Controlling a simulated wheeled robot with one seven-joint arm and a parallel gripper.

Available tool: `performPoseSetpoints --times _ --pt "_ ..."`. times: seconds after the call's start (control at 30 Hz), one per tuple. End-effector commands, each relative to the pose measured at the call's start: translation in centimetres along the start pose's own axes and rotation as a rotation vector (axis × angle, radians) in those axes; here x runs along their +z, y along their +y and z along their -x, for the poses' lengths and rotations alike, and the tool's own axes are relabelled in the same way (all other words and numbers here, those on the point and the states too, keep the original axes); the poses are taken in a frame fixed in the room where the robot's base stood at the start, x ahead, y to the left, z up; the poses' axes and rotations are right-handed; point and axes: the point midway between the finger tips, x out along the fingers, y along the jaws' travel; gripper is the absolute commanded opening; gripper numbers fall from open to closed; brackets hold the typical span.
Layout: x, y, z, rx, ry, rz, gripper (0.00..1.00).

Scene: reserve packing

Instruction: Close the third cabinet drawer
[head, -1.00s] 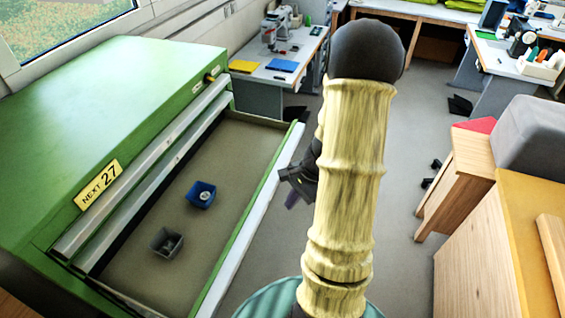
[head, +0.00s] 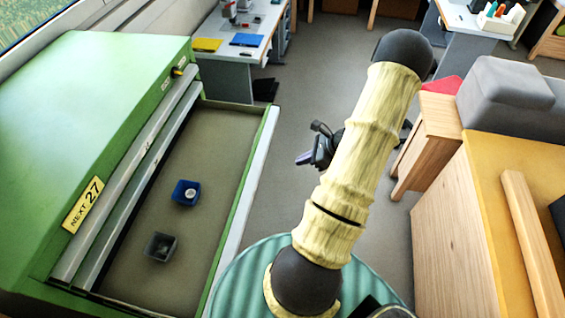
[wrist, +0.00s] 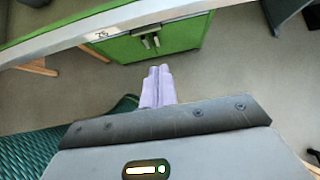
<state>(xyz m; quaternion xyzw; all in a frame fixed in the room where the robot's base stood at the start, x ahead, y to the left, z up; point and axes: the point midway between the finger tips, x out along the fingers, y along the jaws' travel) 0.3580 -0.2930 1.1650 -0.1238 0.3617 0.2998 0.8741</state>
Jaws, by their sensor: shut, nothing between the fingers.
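The green cabinet (head: 95,130) stands at the left of the head view. Its third drawer (head: 215,140) is pulled well out below two shut drawer fronts. The open drawer's pale front edge (head: 247,185) runs along its right side. A blue bin (head: 178,196) and a dark grey bin (head: 160,240) with small contents sit inside. My gripper (head: 305,157) is to the right of the drawer front, apart from it, over the floor. In the wrist view its pale fingers (wrist: 157,85) are together with nothing between them.
A wooden cabinet (head: 440,230) with a yellow top and a grey chair-like block (head: 505,90) stand at the right. A worktable (head: 240,60) is at the back. Grey floor (head: 290,190) lies clear between. The wrist view shows green doors (wrist: 160,42) below a pale strip.

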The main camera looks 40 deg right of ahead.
Motion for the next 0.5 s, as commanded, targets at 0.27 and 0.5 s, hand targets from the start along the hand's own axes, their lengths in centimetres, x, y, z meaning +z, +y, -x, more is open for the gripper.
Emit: performPoseSetpoints --times 0.27,0.5 --pt "-0.3 0.1 -4.0 0.004 -0.001 0.001 0.00" --pt "-0.4 0.1 -8.0 0.004 0.000 0.002 0.00"
